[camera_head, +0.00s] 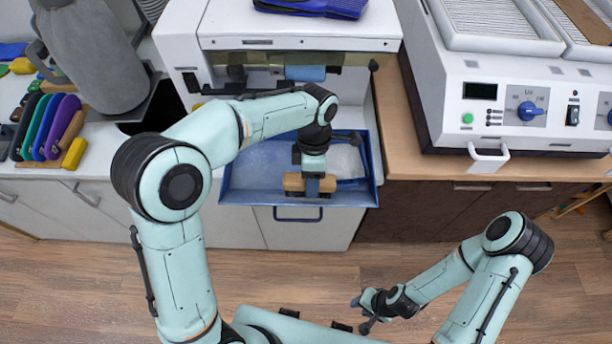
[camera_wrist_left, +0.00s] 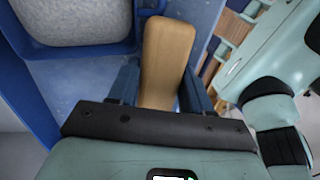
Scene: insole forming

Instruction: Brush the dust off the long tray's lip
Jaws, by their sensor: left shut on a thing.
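The long blue tray (camera_head: 228,188) sticks out below the white machine, with its lip along the front edge. My left gripper (camera_head: 312,184) is over the tray's front lip, shut on a brush with a wooden handle (camera_head: 294,183). The handle (camera_wrist_left: 168,60) also shows between the blue fingers in the left wrist view. The brush's bristles are hidden, so I cannot tell whether they touch the lip. Pale grey dust seems to cover the tray floor. My right gripper (camera_head: 362,302) is away from the tray, low over the floor; its jaw opening is not clear.
The white machine (camera_head: 300,20) stands right behind the tray. A white machine with a blue knob (camera_head: 527,111) is on the wooden counter to the right. Colored insoles (camera_head: 62,125) and a grey form (camera_head: 90,50) are at the left. The floor in front is open.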

